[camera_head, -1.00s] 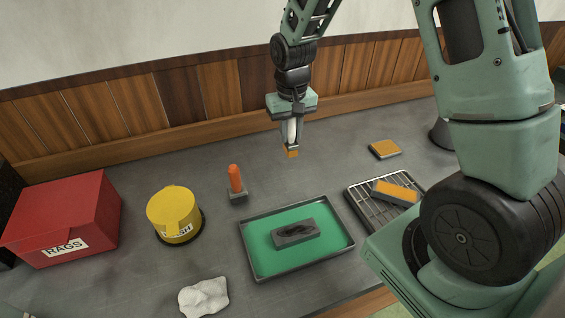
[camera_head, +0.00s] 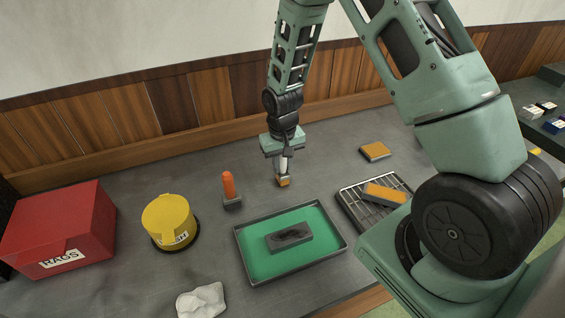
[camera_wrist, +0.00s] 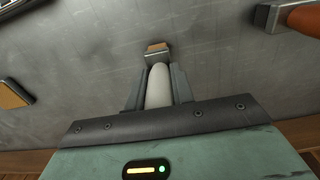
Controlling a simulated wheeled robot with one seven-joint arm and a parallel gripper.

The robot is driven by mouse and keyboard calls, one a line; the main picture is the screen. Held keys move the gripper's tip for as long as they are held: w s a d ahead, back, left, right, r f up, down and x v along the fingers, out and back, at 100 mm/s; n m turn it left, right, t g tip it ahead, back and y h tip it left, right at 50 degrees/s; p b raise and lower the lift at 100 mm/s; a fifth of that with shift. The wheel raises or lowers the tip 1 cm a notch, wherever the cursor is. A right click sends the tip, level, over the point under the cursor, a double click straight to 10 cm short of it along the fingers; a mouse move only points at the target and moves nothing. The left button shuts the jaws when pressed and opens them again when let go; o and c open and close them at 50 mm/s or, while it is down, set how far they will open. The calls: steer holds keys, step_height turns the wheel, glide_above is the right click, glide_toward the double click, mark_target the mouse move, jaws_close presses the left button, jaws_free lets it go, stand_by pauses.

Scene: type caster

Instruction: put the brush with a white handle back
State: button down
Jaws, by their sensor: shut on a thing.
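My gripper (camera_head: 284,162) is shut on the white-handled brush, with the fingers on either side of the handle. In the wrist view the white handle (camera_wrist: 159,86) sits between the fingers, and the brush's tan bristle end (camera_wrist: 157,47) points away from the palm. In the head view the brush (camera_head: 283,181) hangs bristles down behind the green tray; I cannot tell whether it touches the table. An orange-handled brush (camera_head: 230,188) stands upright on the table to the left, and it also shows at the upper right of the wrist view (camera_wrist: 272,18).
A green tray (camera_head: 255,262) holding a dark grey block (camera_head: 290,237) lies in front. A wire rack (camera_head: 352,200) with an orange-topped block (camera_head: 384,194) is at right, another block (camera_head: 375,151) behind it. A yellow tub (camera_head: 168,220), red rags box (camera_head: 62,225) and white cloth (camera_head: 201,301) are left.

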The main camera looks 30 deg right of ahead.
steer(key=shift+f, duration=0.15)
steer(key=c, duration=1.2)
jaws_free()
step_height(320, 180, up, 12)
steer(key=b, duration=0.2)
steer(key=shift+b, duration=0.3)
steer(key=s+a+r+n, duration=0.3)
steer(key=s+a, duration=0.5)
steer(key=a, duration=0.1)
steer(key=s+a+r+n, duration=0.4)
steer(key=s+a, duration=0.4)
steer(key=s+n, duration=0.1)
steer(key=s, duration=0.2)
steer(key=s+a+n, duration=0.1)
steer(key=s, duration=0.2)
steer(key=s+a+n, duration=0.1)
steer(key=s, duration=0.2)
steer(key=shift+s+a+r+y, duration=0.2)
steer(key=shift+s+r+y, duration=0.1)
steer(key=shift+s, duration=0.1)
